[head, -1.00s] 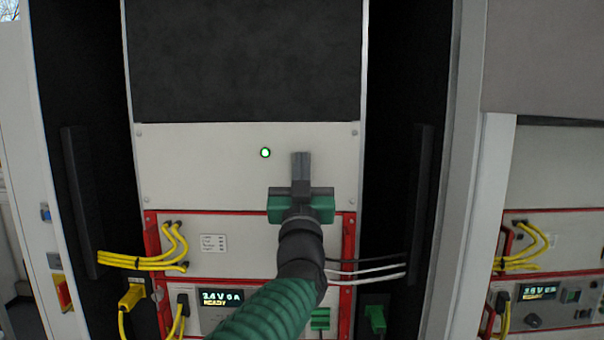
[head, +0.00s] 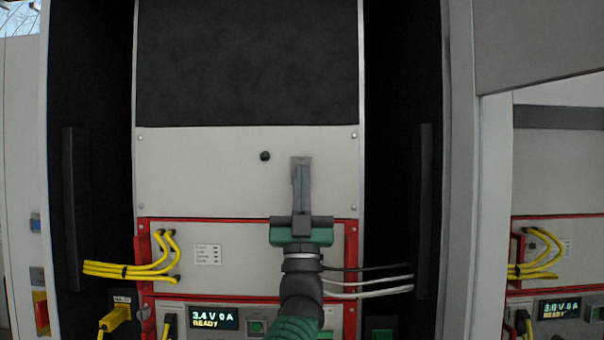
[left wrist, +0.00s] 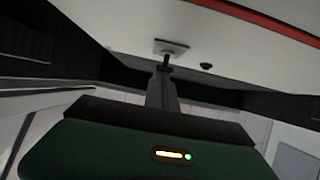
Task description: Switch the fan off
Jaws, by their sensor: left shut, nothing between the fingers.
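The fan panel (head: 200,165) is a pale plate below a dark grille. Its small round indicator lamp (head: 265,156) is dark; it also shows in the left wrist view (left wrist: 206,66). Right of the lamp is the switch's small plate (head: 301,160), mostly hidden behind my gripper in the head view. The left wrist view shows this plate (left wrist: 177,47) with a short dark lever (left wrist: 166,60) at the tips of my fingers. My left gripper (head: 301,175) is shut and empty, its tips at the switch. I cannot tell whether they touch the lever. My right gripper is not in view.
Below the panel is a red-framed cycler unit (head: 228,250) with yellow cables (head: 130,269) at left and black and white cables (head: 375,283) at right. Its display (head: 213,318) reads 3.4 V 0 A, READY. Dark vertical handles (head: 424,210) flank the rack.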

